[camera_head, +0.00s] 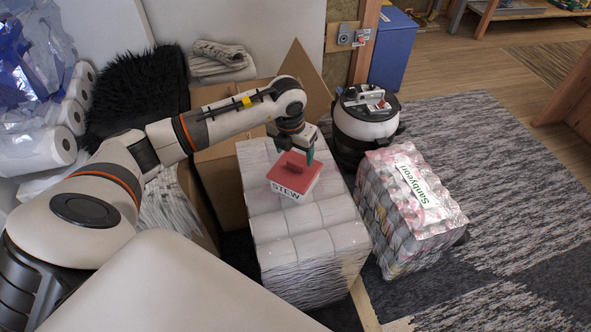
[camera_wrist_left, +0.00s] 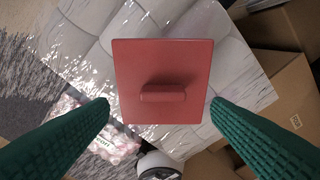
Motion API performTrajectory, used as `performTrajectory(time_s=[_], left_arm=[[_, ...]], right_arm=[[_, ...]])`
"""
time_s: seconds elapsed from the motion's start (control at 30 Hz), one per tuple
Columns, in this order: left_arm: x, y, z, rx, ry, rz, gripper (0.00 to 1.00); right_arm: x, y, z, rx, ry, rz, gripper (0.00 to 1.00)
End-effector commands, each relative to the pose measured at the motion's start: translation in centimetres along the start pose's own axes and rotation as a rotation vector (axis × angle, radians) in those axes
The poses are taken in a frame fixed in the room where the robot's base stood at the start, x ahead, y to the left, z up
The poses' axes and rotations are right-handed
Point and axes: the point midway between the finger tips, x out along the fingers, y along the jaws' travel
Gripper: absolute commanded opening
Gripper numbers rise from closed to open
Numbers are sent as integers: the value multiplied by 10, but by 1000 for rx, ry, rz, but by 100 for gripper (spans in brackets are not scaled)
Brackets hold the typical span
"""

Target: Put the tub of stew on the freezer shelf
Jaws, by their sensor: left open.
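The tub of stew (camera_head: 294,178) has a red lid with a raised handle and a white side marked STEW. It sits on top of a plastic-wrapped white pack (camera_head: 305,243). In the left wrist view the red lid (camera_wrist_left: 160,67) and its handle (camera_wrist_left: 162,93) lie between and beyond my fingers. My left gripper (camera_head: 296,154) is open and points down just above the far part of the tub. Its green fingers (camera_wrist_left: 160,108) are apart with nothing held. No freezer shelf is recognisable in these views. My right gripper is not in view.
A wrapped Sanbyeori pack (camera_head: 410,210) stands to the right on the floor. A round black and white appliance (camera_head: 366,118) is behind it. Open cardboard boxes (camera_head: 218,165) stand to the left, below my arm. The rug (camera_head: 480,150) at right is clear.

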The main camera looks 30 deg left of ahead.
Motion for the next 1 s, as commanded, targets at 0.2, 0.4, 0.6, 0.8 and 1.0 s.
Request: performTrajectory(time_s=[0.2, 0.4, 0.6, 0.8, 1.0], left_arm=[[31, -4, -1, -1, -5, 1, 73], [49, -3, -1, 1, -1, 2, 73], [50, -3, -1, 1, 0, 2, 73], [50, -3, -1, 1, 0, 2, 43], [50, -3, -2, 1, 0, 1, 11]], right_arm=[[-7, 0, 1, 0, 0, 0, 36], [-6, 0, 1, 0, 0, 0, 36], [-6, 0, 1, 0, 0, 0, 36], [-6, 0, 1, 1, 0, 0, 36], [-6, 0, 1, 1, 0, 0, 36]])
